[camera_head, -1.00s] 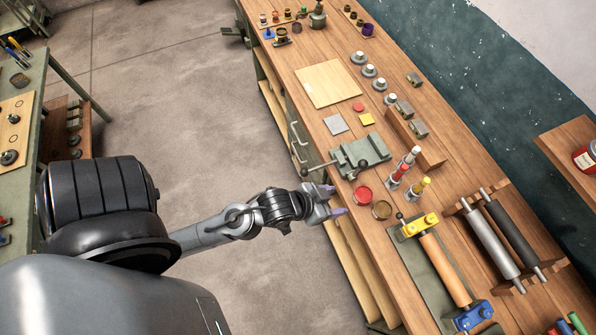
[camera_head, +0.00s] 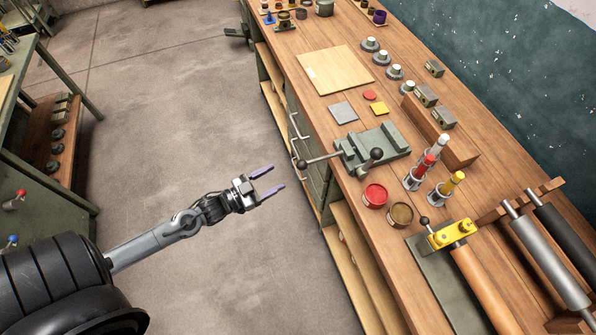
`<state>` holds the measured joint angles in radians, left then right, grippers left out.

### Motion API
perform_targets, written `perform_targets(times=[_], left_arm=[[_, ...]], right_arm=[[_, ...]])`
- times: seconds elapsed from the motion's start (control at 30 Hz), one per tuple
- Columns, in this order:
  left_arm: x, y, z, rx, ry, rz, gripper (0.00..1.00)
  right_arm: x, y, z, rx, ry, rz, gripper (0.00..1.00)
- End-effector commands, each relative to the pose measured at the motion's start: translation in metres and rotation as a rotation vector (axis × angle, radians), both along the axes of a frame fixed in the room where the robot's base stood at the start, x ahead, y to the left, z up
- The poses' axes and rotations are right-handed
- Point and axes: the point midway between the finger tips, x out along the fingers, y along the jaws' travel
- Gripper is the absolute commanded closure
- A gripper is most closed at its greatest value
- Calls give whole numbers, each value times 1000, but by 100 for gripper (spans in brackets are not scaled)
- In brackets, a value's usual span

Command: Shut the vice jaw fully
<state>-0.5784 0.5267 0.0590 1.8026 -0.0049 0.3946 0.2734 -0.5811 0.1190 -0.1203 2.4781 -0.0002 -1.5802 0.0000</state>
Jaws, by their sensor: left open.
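The green vice (camera_head: 372,149) sits at the near edge of the wooden workbench. My left gripper (camera_head: 272,184) is open and empty, left of the bench over the floor. It is apart from the vice, below and left of it in the picture. My right gripper is not in view.
A red tin (camera_head: 375,196) and a brown tin (camera_head: 400,214) stand just in front of the vice. Red and yellow tubes (camera_head: 447,186) stand to their right. Floor (camera_head: 200,120) left of the bench is clear.

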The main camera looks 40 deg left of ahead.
Motion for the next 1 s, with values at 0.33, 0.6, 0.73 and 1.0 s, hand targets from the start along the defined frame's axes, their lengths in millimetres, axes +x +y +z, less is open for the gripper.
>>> perform_targets(times=[0.33, 0.6, 0.73, 1.0], left_arm=[[34, -9, -3, -2, -3, 0, 40], [75, -21, -3, -1, -2, 0, 40], [90, -24, -3, -1, -1, 0, 40], [103, -29, -4, -1, 0, 0, 40]], right_arm=[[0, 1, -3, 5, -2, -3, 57], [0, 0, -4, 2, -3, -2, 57], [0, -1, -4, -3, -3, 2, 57], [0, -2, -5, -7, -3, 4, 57]])
